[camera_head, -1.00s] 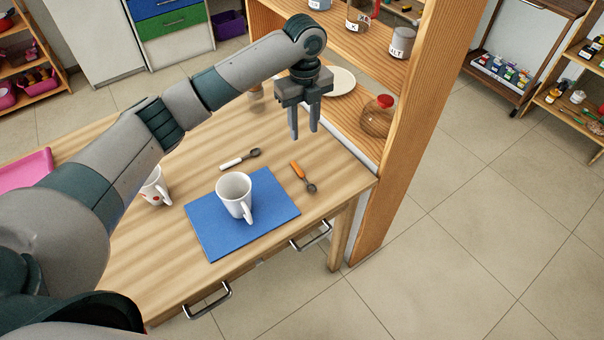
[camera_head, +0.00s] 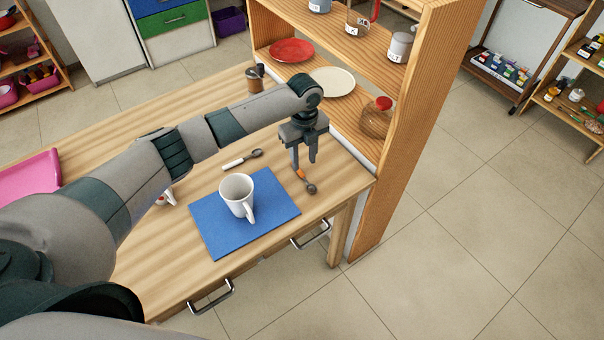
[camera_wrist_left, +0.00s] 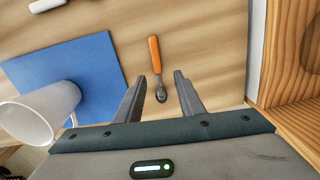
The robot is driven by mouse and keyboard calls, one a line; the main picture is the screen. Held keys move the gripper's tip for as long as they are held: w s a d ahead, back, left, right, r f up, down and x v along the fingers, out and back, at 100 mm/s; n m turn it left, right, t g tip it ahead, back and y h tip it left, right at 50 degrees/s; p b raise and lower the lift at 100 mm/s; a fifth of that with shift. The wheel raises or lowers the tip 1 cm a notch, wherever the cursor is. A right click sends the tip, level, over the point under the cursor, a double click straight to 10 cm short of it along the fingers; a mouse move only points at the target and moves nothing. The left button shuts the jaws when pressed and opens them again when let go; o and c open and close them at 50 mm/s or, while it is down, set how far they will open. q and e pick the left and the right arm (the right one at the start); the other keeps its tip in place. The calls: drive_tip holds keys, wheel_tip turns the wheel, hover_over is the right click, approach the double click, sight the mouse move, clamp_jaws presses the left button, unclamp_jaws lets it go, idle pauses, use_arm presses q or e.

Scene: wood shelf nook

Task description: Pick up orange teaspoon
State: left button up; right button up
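The orange teaspoon (camera_head: 302,175) lies on the wooden table, to the right of the blue mat. It has an orange handle and a dark metal bowl. In the left wrist view the teaspoon (camera_wrist_left: 155,60) points away from me, its bowl between my open fingers. My left gripper (camera_head: 304,166) is just above it, pointing down, open and empty. In the left wrist view the two fingers of the left gripper (camera_wrist_left: 157,95) are spread wide. In the head view the gripper hides part of the teaspoon's handle. My right gripper is not in view.
A white mug (camera_head: 236,193) stands on the blue mat (camera_head: 214,239). A white-handled spoon (camera_head: 240,160) lies to the left of my gripper. The wooden shelf (camera_head: 390,190) with a glass jar (camera_head: 376,120) and plates stands close on the right. A second mug is mostly hidden by my arm.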

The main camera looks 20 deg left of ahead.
sight(302, 174)
use_arm(q)
drive_tip(key=shift+s+a+f+p, duration=0.1)
drive_tip(key=shift+f+p, duration=0.35)
wheel_tip(302, 174, down, 3)
drive_tip(key=shift+a+f+p, duration=0.1)
drive_tip(key=shift+a+p, duration=0.05)
drive_tip(key=shift+p, duration=0.55)
drive_tip(key=shift+f, duration=0.55)
clamp_jaws()
